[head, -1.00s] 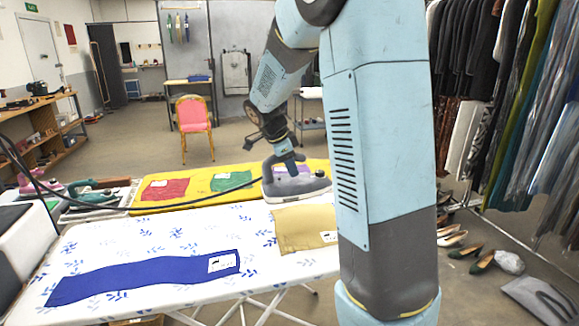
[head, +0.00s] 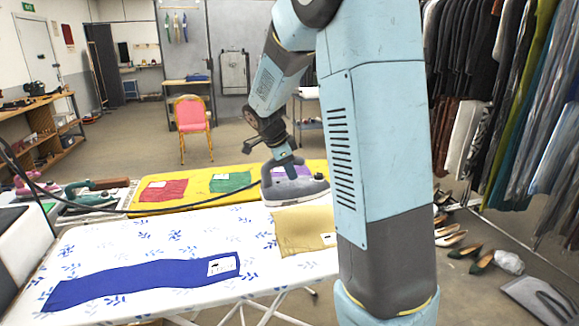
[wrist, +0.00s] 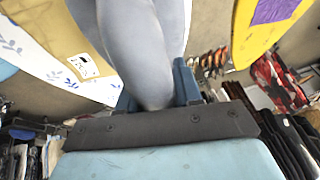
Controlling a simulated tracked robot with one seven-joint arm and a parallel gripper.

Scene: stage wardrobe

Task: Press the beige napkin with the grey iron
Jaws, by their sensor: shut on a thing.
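The grey iron (head: 292,188) is in my gripper (head: 286,163), which is shut on its handle; the handle (wrist: 150,60) fills the middle of the wrist view. In the head view the iron shows over the far edge of the near board, above the beige napkin. The beige napkin (head: 300,228) lies on the white board with blue leaf print, partly hidden behind my arm; it also shows in the wrist view (wrist: 50,32). It looks creased. Whether the iron touches anything is not clear. My gripper's jaws (wrist: 185,85) show beside the handle.
A blue cloth (head: 140,282) lies on the near board (head: 110,245). The yellow board (head: 215,198) behind holds red (head: 163,190), green (head: 231,181) and purple cloths. Other irons (head: 90,190) stand at left, with a dark cord crossing. Shoes (head: 482,262) lie on the floor at right.

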